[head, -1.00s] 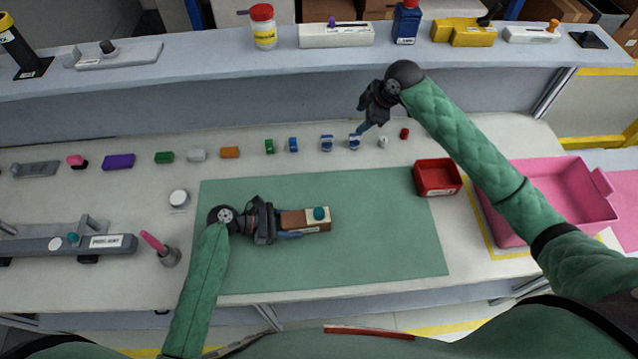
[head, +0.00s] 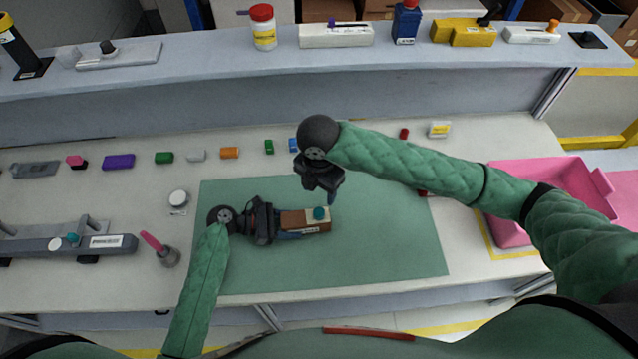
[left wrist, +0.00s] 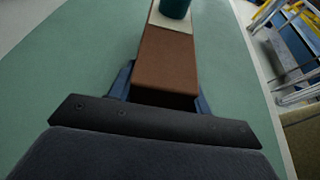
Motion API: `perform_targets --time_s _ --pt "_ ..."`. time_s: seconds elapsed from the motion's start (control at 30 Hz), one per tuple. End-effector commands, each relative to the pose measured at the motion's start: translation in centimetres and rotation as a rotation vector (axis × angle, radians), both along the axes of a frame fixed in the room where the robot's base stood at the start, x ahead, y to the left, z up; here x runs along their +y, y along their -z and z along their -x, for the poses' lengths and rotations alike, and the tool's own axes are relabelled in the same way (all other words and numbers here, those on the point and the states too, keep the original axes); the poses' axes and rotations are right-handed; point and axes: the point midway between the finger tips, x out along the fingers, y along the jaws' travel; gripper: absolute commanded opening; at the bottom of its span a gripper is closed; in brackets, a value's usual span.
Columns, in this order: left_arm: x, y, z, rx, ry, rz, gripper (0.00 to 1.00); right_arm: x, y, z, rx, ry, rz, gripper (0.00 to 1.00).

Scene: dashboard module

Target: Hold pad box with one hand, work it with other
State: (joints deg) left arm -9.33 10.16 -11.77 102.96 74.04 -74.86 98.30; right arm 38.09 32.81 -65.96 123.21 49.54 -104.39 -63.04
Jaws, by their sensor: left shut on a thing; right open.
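The pad box (head: 304,217) is a brown and cream block lying on the green mat. A teal knob (head: 319,213) stands on its cream end, away from my left gripper. My left gripper (head: 288,229) is shut on the brown end from the left side. The left wrist view shows the brown part (left wrist: 168,62) between the blue fingers and the teal knob (left wrist: 175,8) beyond it. My right gripper (head: 326,194) is open and empty, tilted downward just beyond and above the knob. It does not appear to touch the box.
The green mat (head: 390,245) is clear to the right of the box. Small coloured blocks line the back of the table, partly hidden by my right arm. A pink bin (head: 588,185) stands at the right.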

Motion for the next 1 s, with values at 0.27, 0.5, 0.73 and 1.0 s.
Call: perform_targets --time_s 0.27,0.5,0.73,1.0 --pt "0.0 0.1 0.0 0.001 0.000 -0.001 0.12 0.0 4.5 0.0 0.003 0.003 0.000 0.55" --pt "0.0 0.1 0.0 0.001 0.000 -0.001 0.12 0.0 8.1 0.0 0.002 0.003 -0.001 0.55" --pt "0.0 0.1 0.0 0.001 0.000 -0.001 0.12 0.0 10.0 0.0 0.000 0.003 -0.001 0.55" --pt "0.0 0.1 0.0 0.001 0.001 -0.001 0.12 0.0 10.5 0.0 -0.001 0.003 -0.001 0.55"
